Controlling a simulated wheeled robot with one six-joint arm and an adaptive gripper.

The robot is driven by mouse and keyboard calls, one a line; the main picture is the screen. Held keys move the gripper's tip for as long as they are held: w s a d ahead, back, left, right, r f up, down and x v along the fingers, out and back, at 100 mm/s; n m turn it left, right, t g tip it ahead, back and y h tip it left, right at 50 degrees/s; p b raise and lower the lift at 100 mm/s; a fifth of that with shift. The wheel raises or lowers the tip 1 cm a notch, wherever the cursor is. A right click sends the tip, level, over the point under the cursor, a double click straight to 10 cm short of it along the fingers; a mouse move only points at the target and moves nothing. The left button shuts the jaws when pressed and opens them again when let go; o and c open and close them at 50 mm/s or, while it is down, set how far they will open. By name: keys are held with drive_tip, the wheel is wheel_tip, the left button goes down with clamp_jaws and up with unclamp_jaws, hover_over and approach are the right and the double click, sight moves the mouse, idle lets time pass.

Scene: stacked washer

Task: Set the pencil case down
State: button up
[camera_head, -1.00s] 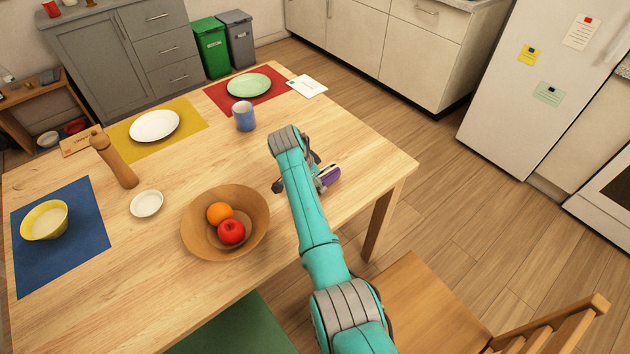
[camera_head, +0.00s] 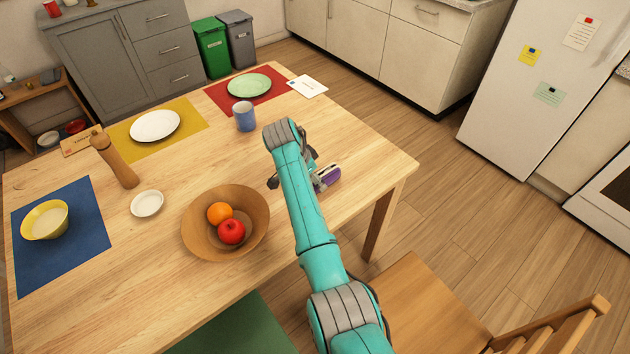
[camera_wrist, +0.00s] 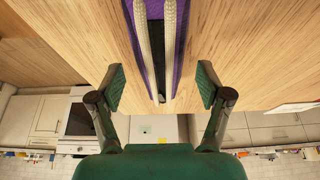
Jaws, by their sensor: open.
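The pencil case (camera_head: 328,176) is purple with pale parts and lies on the wooden table (camera_head: 350,150) near its right edge. In the head view my arm hides most of it. In the wrist view the pencil case (camera_wrist: 178,40) shows as purple sides with two cream strips and a dark middle, lying on the wood. My gripper (camera_wrist: 160,85) is open. Its two fingers stand apart on either side of the near end of the case, with gaps between pads and case. In the head view my gripper (camera_head: 297,178) is partly hidden by the arm.
A blue mug (camera_head: 245,117) stands up and left of my gripper. A wooden bowl (camera_head: 195,235) with an orange and an apple is to the left. A wooden chair (camera_head: 440,310) stands at the near right. Bare tabletop surrounds the case.

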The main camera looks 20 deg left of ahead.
drive_tip(key=v, duration=0.9)
drive_tip(key=shift+r, duration=0.1)
drive_tip(key=shift+d, duration=0.15)
